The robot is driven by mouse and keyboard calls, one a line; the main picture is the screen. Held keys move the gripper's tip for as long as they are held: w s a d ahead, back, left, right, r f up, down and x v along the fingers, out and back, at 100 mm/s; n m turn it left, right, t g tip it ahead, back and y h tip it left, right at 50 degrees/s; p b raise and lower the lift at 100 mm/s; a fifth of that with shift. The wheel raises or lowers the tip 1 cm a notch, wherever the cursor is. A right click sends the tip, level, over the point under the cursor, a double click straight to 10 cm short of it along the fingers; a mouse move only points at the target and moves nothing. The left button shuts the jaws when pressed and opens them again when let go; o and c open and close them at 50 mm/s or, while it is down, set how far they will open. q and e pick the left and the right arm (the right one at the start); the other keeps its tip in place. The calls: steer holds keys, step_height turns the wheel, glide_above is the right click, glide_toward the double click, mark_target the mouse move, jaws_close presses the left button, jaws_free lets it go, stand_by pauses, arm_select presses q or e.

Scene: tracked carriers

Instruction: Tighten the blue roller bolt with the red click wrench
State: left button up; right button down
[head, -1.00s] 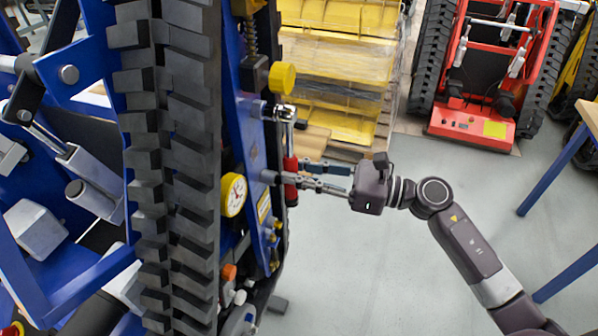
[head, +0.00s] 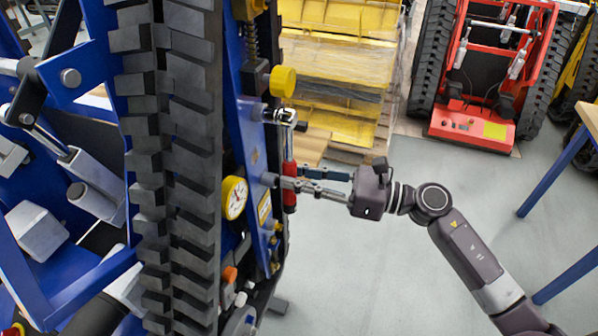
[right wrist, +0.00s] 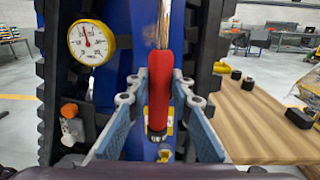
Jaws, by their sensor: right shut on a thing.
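The red click wrench (head: 290,200) hangs along the side of the blue carrier (head: 252,140), with its handle down. Its metal head (head: 286,116) is at the short metal fitting (head: 269,114) on the blue plate, where the roller bolt seems to be. The head hides the bolt, so I cannot tell how it is seated. My right gripper (head: 289,179) comes in from the right and is shut on the red handle. In the right wrist view the handle (right wrist: 160,88) stands upright between the two fingers. My left gripper is not in view.
A yellow knob (head: 283,81) and a yellow-rimmed gauge (head: 235,197) stick out near the wrench. The black track (head: 170,170) lies left of them. A red carrier (head: 470,124) and yellow pallet load (head: 340,60) stand behind. The floor at lower centre is clear.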

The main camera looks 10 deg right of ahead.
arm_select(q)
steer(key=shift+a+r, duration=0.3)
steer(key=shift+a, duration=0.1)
arm_select(e)
steer(key=shift+s+a+r+m, duration=0.15)
steer(key=shift+s+a+m, duration=0.05)
steer(key=shift+s+m, duration=0.1)
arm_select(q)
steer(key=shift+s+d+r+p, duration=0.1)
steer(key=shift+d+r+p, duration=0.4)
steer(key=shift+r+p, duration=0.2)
arm_select(e)
steer(key=shift+s+a+r+m, duration=0.1)
steer(key=shift+s+a+m, duration=0.25)
steer(key=shift+s+m, duration=0.2)
arm_select(q)
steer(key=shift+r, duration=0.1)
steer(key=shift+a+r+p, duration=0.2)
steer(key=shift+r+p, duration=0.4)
steer(key=shift+p, duration=0.2)
arm_select(e)
steer(key=shift+s+a+r+m, duration=0.15)
steer(key=shift+s+a+m, duration=0.25)
steer(key=shift+s+m, duration=0.15)
